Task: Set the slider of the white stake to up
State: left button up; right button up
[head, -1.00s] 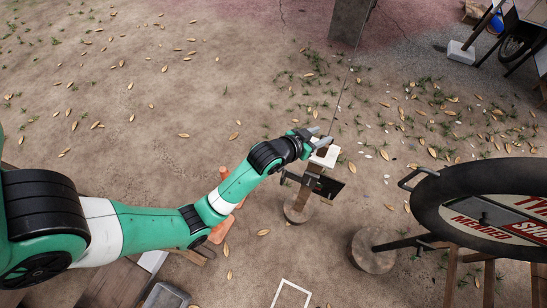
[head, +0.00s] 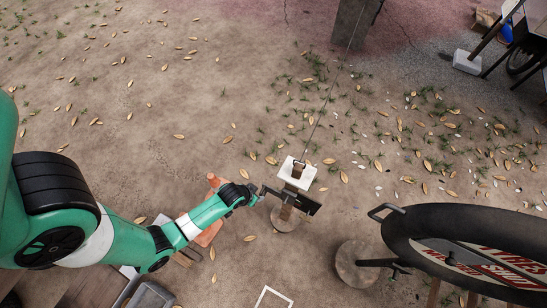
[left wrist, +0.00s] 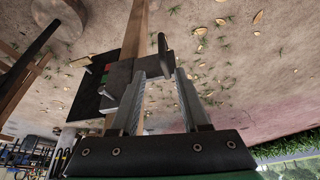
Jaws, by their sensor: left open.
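The white stake (head: 288,172) stands on a round base (head: 285,219), with a white block at its top and a thin wire running from it. Below the block, a dark slider bracket with a black plate (head: 307,203) sits on the post. My left gripper (head: 262,194) is open beside the bracket, on its left. In the left wrist view, a grey metal slider part (left wrist: 150,67) with a dark end lies at and between the fingertips (left wrist: 163,75). I cannot tell whether the fingers touch it. The wooden post (left wrist: 135,38) and black plate (left wrist: 91,92) show behind. My right gripper is out of view.
A dark wheel with a lettered panel (head: 500,268) and a round stump (head: 355,265) stand to the right. An orange object (head: 212,232) lies under my left forearm. The leaf-strewn ground (head: 160,100) beyond the stake is open.

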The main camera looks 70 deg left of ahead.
pick_arm(q)
jog(key=b+x, duration=0.5)
jog(key=x, duration=0.2)
jog(key=s+b+x, duration=0.1)
jog(key=b+x, duration=0.2)
jog(key=shift+w+f+b, duration=0.15)
jog(key=shift+f+b, duration=0.15)
jog(key=shift+f, duration=0.1)
jog(key=shift+w+a+f, duration=0.15)
jog(key=shift+w+f, duration=0.05)
jog(key=shift+f, duration=0.2)
jog(key=shift+c, duration=0.3)
grip_shut()
